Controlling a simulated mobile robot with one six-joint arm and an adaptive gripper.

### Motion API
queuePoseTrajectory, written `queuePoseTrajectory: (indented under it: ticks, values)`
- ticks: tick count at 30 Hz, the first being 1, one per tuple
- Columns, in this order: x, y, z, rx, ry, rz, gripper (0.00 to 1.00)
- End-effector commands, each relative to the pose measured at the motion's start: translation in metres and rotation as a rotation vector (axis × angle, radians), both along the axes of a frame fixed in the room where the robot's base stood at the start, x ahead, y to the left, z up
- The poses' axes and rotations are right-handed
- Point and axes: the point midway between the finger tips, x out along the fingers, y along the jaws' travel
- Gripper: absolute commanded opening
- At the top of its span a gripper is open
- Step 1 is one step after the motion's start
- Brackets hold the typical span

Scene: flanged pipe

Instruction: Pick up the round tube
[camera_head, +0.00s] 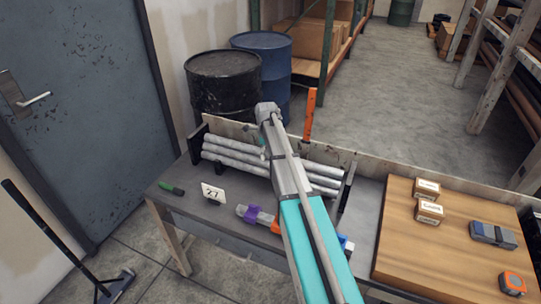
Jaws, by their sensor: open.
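Several grey round tubes lie stacked side by side in a rack on the workbench. The left part of one round tube (228,153) is in plain sight in the head view, while my arm covers the middle of the stack. The tubes show again to the right of my arm. The dark rack (349,186) has upright ends. My teal and grey arm reaches up from the bottom edge across the bench. My gripper cannot be made out; it seems hidden behind my arm, so its place relative to the tubes cannot be told.
A card marked 27 (213,194) and a green-handled tool (171,188) sit at the bench's left. A purple-banded grey item (255,215) lies near the front edge. A wooden board (400,245) at right bears small boxes (428,210) and an orange tape measure (512,283). Drums (222,85) stand behind.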

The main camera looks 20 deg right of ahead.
Motion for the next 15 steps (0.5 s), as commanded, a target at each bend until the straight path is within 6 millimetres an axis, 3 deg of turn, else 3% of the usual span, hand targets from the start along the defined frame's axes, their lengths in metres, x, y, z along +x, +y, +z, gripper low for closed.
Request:
queuePoseTrajectory:
  ticks: [2, 15]
  values:
    - [0.0000, 0.0001, 0.0000, 0.000, 0.000, 0.000, 0.89]
    - [0.0001, 0.0005, 0.0000, 0.000, 0.000, 0.001, 0.08]
